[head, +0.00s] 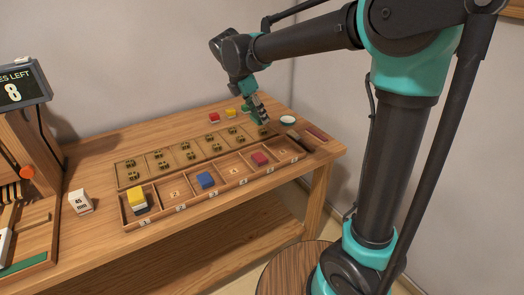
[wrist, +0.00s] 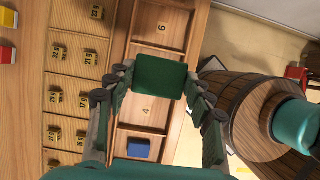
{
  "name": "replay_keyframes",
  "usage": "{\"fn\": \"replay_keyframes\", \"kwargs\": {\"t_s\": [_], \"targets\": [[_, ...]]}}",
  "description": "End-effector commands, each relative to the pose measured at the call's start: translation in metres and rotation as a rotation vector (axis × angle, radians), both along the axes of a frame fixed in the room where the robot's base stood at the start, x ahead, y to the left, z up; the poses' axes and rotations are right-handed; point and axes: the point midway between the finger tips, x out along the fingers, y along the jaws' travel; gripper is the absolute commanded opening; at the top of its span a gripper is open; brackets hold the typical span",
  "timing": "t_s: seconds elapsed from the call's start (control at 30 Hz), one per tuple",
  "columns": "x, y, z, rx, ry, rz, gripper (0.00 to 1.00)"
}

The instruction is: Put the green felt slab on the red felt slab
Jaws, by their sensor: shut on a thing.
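My gripper (wrist: 157,88) is shut on a green felt slab (wrist: 160,76), which lies flat between the fingertips in the wrist view. In the head view my gripper (head: 258,108) is over the back right of the table, and the slab is hard to make out there. A red slab (head: 259,158) lies in the fifth compartment of the front tray. In the wrist view the green slab covers the area between labels 4 and 6, so that red slab is hidden. Another red piece (head: 214,118) stands at the back of the table; it also shows in the wrist view (wrist: 7,54).
A barrel stool (wrist: 250,110) is beside the table.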

Motion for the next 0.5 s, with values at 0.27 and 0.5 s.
{"fn": "replay_keyframes", "kwargs": {"t_s": [0.27, 0.5], "targets": [[0.000, 0.000, -0.070, 0.000, 0.000, 0.000, 0.37], [0.000, 0.000, -0.111, 0.000, 0.000, 0.000, 0.37]]}}
